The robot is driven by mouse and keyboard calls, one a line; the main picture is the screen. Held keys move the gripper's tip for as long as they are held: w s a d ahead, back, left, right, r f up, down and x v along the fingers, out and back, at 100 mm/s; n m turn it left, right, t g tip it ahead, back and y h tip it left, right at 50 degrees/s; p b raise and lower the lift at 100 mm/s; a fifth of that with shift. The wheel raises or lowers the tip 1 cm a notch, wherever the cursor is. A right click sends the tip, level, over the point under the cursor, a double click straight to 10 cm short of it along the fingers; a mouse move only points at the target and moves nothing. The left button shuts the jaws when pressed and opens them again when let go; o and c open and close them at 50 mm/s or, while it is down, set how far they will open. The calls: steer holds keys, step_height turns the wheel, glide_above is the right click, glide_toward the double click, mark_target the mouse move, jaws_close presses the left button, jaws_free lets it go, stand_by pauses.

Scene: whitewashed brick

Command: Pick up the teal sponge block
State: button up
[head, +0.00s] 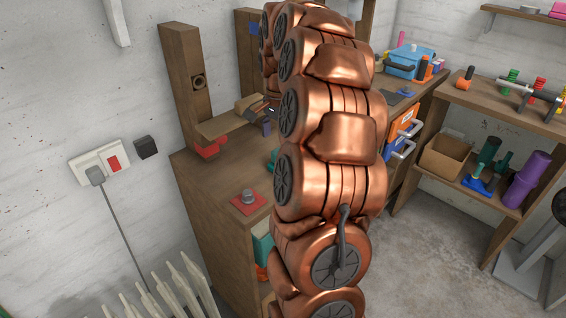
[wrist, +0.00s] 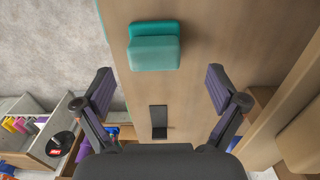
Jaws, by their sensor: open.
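The teal sponge block (wrist: 153,52) lies on a brown wooden surface (wrist: 185,100) in the wrist view, near the top and a little left of centre. It has a darker upper strip and a lighter lower part. My gripper (wrist: 159,84) is open and empty, its two fingers spread wide to the left and right. The block is ahead of the fingertips, apart from them, and lines up roughly with the gap. In the head view my copper-coloured arm covers most of the workbench; a sliver of teal (head: 274,158) shows beside it, and I cannot tell if it is the block.
A dark rectangle (wrist: 158,120) lies between my fingers in the wrist view. In the head view, a red base with a grey knob (head: 248,197) sits near the workbench's front corner. A wooden post (head: 185,85) rises behind. A shelf unit (head: 500,105) stands right, beyond bare floor.

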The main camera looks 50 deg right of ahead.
steer(key=shift+s+d+f+p, duration=0.15)
steer(key=shift+f+p, duration=0.1)
steer(key=shift+f, duration=0.6)
steer(key=shift+s+a+f+p, duration=0.1)
steer(key=shift+f+p, duration=0.1)
steer(key=shift+f, duration=0.7)
steer(key=shift+s+d+f+p, duration=0.15)
steer(key=shift+f+p, duration=0.1)
steer(key=shift+f, duration=0.6)
steer(key=shift+a, duration=0.1)
steer(key=shift+c, duration=0.2)
steer(key=c, duration=1.2)
steer(key=shift+r, duration=0.15)
steer(key=shift+r+b, duration=0.6)
steer(key=shift+r, duration=1.05)
steer(key=s+a+b, duration=0.1)
steer(key=s+a, duration=0.2)
steer(key=a, duration=0.1)
steer(key=s+a+r+b, duration=0.1)
steer(key=s+a, duration=0.3)
steer(key=s+a+b, duration=0.1)
steer(key=s+a, duration=0.2)
steer(key=a, duration=0.1)
steer(key=shift+s+r, duration=0.25)
steer(key=shift+s, duration=0.1)
